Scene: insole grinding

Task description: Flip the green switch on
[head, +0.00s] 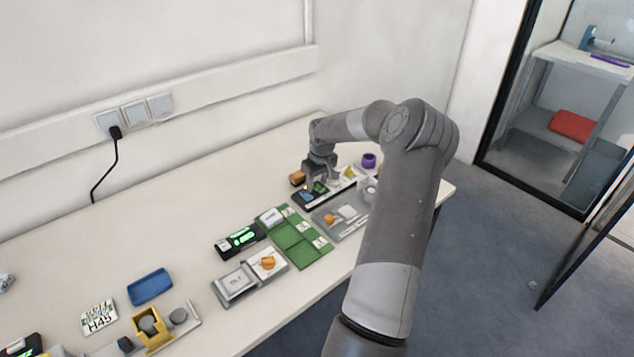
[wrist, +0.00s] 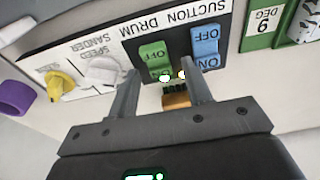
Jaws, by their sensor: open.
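The green switch (wrist: 155,60) sits on a black and white control panel (wrist: 125,45), under the label DRUM, seen upside down in the wrist view. A blue switch (wrist: 205,47) is beside it, under SUCTION. Both carry OFF and ON lettering. My gripper (wrist: 163,72) is open and empty, its fingers spread over the green switch's ON end. The right fingertip is close to the blue switch; I cannot tell whether it touches. In the head view my gripper (head: 319,180) points down over the panel, and the green switch (head: 321,187) is partly hidden.
A yellow knob (wrist: 62,86) and a white knob (wrist: 103,71) are on the same panel. A purple cup (wrist: 13,97) stands past its end. An orange-brown block (head: 297,178) lies beside the panel. Green trays (head: 300,250) stand nearby; the table's back left is clear.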

